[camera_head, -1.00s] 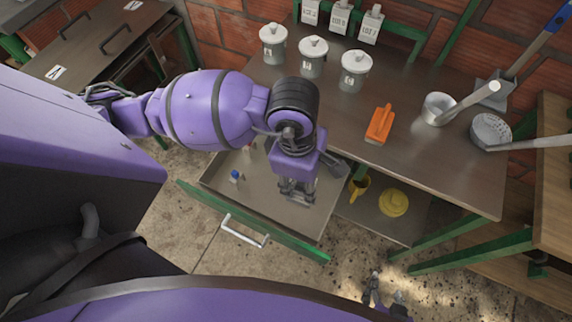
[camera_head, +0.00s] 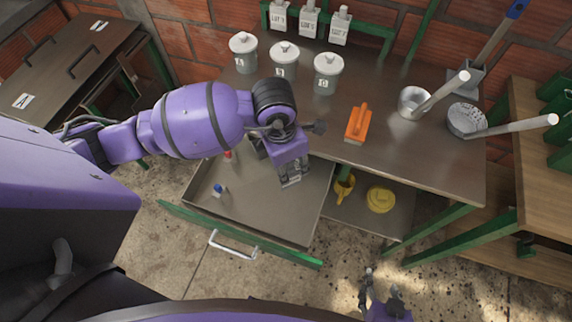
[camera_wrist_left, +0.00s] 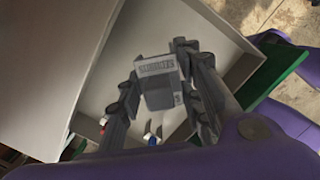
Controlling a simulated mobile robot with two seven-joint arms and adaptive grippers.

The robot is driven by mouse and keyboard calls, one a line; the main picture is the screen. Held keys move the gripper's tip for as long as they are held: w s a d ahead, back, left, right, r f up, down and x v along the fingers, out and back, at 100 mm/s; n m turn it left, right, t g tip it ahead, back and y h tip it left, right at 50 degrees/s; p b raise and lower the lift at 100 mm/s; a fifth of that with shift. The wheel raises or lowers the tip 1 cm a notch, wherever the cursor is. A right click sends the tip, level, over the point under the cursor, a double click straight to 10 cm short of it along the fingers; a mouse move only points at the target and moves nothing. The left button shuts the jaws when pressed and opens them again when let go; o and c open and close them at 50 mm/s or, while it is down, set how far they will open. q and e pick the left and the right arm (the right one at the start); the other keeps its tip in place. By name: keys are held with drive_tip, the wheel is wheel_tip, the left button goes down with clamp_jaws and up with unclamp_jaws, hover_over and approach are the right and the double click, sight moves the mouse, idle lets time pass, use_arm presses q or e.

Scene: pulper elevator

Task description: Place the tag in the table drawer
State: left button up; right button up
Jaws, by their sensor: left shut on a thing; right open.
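The tag (camera_wrist_left: 158,92) is a small grey-white block with a printed label. In the left wrist view it sits between the two fingers of my left gripper (camera_wrist_left: 160,85), which is shut on it. In the head view my left gripper (camera_head: 291,182) is over the right part of the open table drawer (camera_head: 265,218), and the tag is hard to make out there. The drawer is a wide grey tray with a green front and a white handle (camera_head: 232,244). I cannot tell how high the tag is above its floor. My right gripper (camera_head: 380,280) is open and empty at the bottom edge.
A blue-capped item (camera_head: 218,190) and a red-capped item (camera_head: 228,156) stand in the drawer's left part. The table (camera_head: 400,150) above holds lidded jars (camera_head: 328,72), an orange tool (camera_head: 358,123) and metal scoops (camera_head: 467,120). Yellow things (camera_head: 380,198) sit on the lower shelf.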

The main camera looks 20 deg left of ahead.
use_arm(q)
drive_tip(key=shift+w+a+f, duration=0.25)
drive_tip(key=shift+w+f, duration=0.2)
drive_tip(key=shift+f, duration=0.7)
drive_tip(key=shift+w+a+f, duration=0.2)
drive_tip(key=shift+w+f, duration=0.25)
drive_tip(key=shift+f, duration=0.7)
drive_tip(key=shift+w+a+f, duration=0.25)
drive_tip(key=shift+w+f, duration=0.2)
drive_tip(key=shift+f, duration=0.7)
drive_tip(key=shift+f, duration=0.1)
drive_tip(key=shift+f, duration=0.15)
drive_tip(key=o, duration=1.1)
drive_tip(key=shift+o, duration=0.2)
wheel_tip(320, 180, up, 12)
drive_tip(key=s+a, duration=0.1)
drive_tip(key=shift+r, duration=0.2)
